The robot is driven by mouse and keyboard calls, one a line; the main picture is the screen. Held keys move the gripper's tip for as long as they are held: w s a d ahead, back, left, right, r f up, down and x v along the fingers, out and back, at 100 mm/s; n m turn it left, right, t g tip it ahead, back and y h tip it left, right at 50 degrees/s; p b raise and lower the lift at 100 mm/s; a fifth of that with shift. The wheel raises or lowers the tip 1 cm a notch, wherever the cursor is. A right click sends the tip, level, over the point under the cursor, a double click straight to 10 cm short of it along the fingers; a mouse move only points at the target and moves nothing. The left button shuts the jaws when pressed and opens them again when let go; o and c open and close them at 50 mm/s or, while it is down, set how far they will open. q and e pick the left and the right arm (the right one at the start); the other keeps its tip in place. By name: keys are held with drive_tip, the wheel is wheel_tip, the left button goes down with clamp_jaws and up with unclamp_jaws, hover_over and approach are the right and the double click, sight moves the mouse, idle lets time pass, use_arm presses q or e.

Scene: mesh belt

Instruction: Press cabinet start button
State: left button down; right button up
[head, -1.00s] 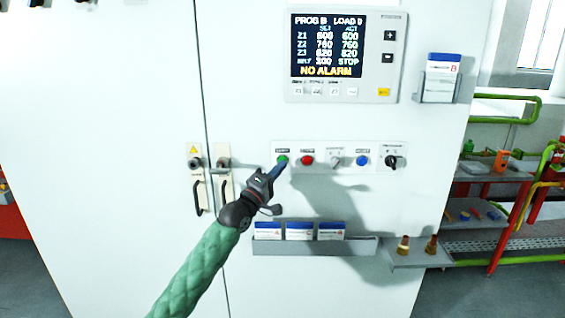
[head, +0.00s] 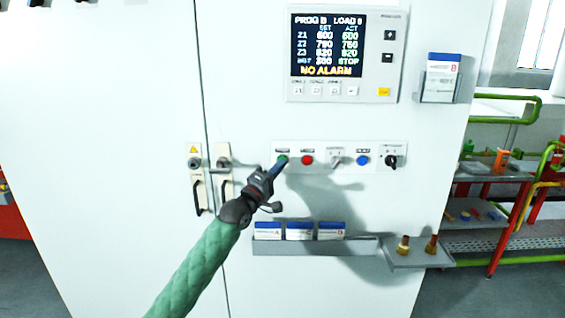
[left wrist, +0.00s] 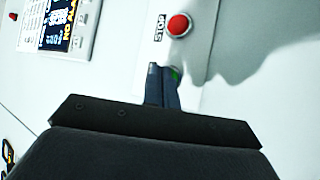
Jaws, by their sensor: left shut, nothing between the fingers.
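The green start button (head: 283,160) is at the left end of the button strip on the white cabinet (head: 340,200). My left gripper (head: 279,166) is shut and empty, with its fingertips at the green button's lower left edge. In the left wrist view the shut fingers (left wrist: 163,85) partly cover the green button (left wrist: 175,73). I cannot tell whether the tips touch it. The red stop button (head: 307,160) is just right of it and also shows in the left wrist view (left wrist: 179,25). The display (head: 329,46) reads STOP and NO ALARM. My right gripper is not in view.
A selector switch (head: 336,160), a blue button (head: 362,160) and a black knob (head: 391,161) continue the strip. Below are a card holder (head: 315,247) and a small shelf (head: 420,258) with brass parts. Door handles (head: 225,190) are left of my gripper.

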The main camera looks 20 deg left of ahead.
use_arm(q)
drive_tip(key=shift+w+a, duration=0.1)
drive_tip(key=shift+w, duration=0.15)
idle(0.3)
idle(0.4)
drive_tip(key=shift+s, duration=0.1)
drive_tip(key=shift+s+d+p, duration=0.2)
drive_tip(key=shift+s+p, duration=0.15)
drive_tip(key=shift+s, duration=0.35)
